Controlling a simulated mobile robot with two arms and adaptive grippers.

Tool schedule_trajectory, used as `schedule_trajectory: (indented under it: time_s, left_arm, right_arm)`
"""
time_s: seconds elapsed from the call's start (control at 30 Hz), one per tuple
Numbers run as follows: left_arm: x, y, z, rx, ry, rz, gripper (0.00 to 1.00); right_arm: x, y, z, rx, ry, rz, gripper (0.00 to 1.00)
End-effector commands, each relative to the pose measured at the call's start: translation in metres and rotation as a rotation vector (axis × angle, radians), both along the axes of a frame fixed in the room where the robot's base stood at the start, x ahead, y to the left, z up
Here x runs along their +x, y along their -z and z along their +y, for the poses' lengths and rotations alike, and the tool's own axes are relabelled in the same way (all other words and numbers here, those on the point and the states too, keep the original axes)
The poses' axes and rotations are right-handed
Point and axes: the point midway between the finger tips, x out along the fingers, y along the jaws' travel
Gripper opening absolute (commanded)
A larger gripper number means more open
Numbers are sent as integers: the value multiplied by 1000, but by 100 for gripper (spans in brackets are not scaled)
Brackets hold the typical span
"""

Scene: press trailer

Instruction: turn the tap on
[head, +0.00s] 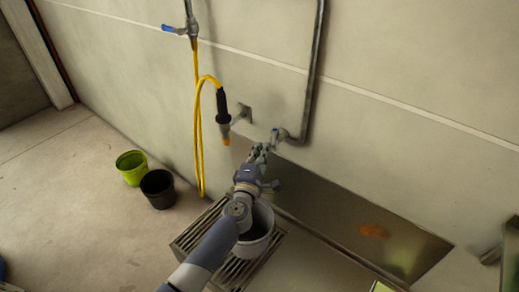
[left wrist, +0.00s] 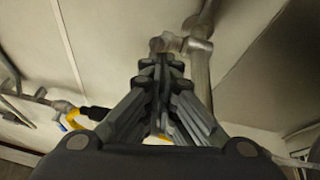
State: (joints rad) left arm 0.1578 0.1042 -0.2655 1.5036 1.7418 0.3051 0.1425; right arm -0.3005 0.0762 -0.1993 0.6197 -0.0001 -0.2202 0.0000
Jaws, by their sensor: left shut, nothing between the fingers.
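The tap (head: 279,135) sticks out from the wall at the lower end of a grey pipe and has a small blue part. In the left wrist view the tap (left wrist: 184,44) shows just beyond my fingertips. My left gripper (head: 260,150) is shut and empty, just left of and below the tap in the head view; it also shows in the left wrist view (left wrist: 161,66). I cannot tell whether the fingertips touch the tap. My right gripper is not in view.
A pale bucket (head: 264,238) stands on a slatted grate (head: 190,237) below my left arm. A yellow hose (head: 197,120) with a black nozzle (head: 222,106) hangs left. A blue-handled valve (head: 173,30) is above. Green (head: 131,167) and black (head: 158,188) buckets stand on the floor.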

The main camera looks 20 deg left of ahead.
Motion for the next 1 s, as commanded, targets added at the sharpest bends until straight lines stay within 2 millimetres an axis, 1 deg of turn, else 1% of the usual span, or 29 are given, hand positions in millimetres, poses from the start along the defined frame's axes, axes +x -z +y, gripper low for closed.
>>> schedule_trajectory:
  time_s: [0.03, 0.1, 0.37, 0.77, 1.0]
  left_arm:
    - [-1, -1, -6, -8, -31, 2, 0]
    - [-1, 0, -10, -7, -78, 1, 0]
    - [-2, 0, -20, -3, -192, 1, 0]
    - [-2, -1, -20, 0, -202, 0, 0]
    - [-2, 4, -15, -1, -203, 1, 0]
  right_arm:
    - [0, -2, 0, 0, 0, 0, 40]
    - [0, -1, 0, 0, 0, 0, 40]
    - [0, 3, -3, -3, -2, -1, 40]
    - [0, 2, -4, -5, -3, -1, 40]
    - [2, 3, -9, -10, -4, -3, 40]
